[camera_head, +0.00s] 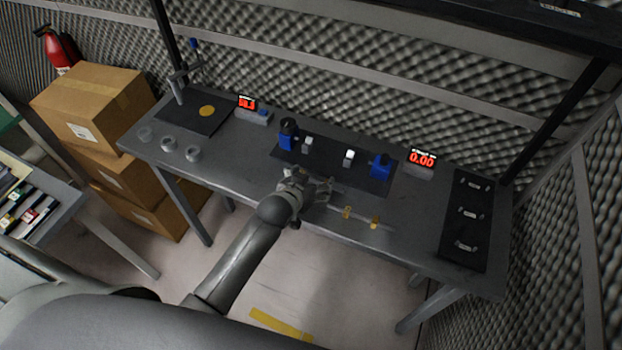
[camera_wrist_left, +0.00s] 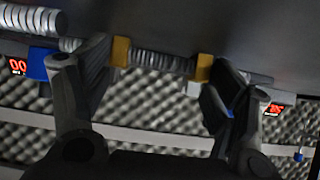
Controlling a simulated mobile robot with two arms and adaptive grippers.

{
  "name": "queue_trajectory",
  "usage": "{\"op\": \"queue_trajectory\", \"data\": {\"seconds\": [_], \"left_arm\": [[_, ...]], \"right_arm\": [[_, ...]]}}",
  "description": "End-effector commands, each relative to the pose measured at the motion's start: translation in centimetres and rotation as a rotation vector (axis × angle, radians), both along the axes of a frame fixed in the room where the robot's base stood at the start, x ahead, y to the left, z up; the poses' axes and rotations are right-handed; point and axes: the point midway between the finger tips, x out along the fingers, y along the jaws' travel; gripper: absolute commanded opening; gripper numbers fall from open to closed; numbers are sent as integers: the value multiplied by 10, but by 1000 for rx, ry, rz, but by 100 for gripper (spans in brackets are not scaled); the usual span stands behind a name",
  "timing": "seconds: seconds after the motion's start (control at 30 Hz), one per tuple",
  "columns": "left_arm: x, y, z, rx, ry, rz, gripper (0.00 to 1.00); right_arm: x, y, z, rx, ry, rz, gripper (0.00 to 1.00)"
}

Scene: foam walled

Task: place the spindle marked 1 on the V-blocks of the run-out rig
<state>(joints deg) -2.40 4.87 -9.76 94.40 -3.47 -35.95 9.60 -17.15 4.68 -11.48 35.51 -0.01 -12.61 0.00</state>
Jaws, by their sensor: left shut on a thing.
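My left gripper (camera_head: 318,190) is over the bench, in front of the run-out rig. It is shut on a grey spindle; a ribbed spindle with yellow pieces at both ends of the ribs (camera_wrist_left: 165,62) shows between its fingers (camera_wrist_left: 160,90) in the left wrist view. No number is readable. The rig's mat (camera_head: 330,171) carries two small pale V-blocks, left (camera_head: 307,144) and right (camera_head: 349,157), between blue units (camera_head: 288,131) (camera_head: 380,166). The V-blocks look empty. Right of the gripper, two yellow pieces (camera_head: 347,212) (camera_head: 375,222) show along a thin rod. My right gripper is not in view.
Red readouts (camera_head: 248,103) (camera_head: 422,160) stand behind the rig. A dark mat with several small metal parts (camera_head: 466,240) lies at the bench's right end. Metal rings (camera_head: 168,144) and a stand (camera_head: 182,85) are at the left. Bare bench (camera_head: 250,150) shows left of the rig.

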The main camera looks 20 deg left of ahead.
Motion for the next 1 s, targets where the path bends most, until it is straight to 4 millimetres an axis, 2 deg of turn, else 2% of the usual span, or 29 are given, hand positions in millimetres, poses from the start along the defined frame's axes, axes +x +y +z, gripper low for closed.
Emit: {"op": "queue_trajectory", "data": {"seconds": [0.27,0.3,0.43,0.87,1.0], "left_arm": [[1,0,-2,0,-3,0,47],[0,0,-3,0,-1,0,82],[0,0,-3,0,0,0,99],[0,0,1,0,-1,0,100],[-7,1,5,0,-2,0,100]], "right_arm": [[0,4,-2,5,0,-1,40],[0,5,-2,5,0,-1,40],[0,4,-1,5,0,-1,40],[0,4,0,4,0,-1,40],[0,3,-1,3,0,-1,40]]}}
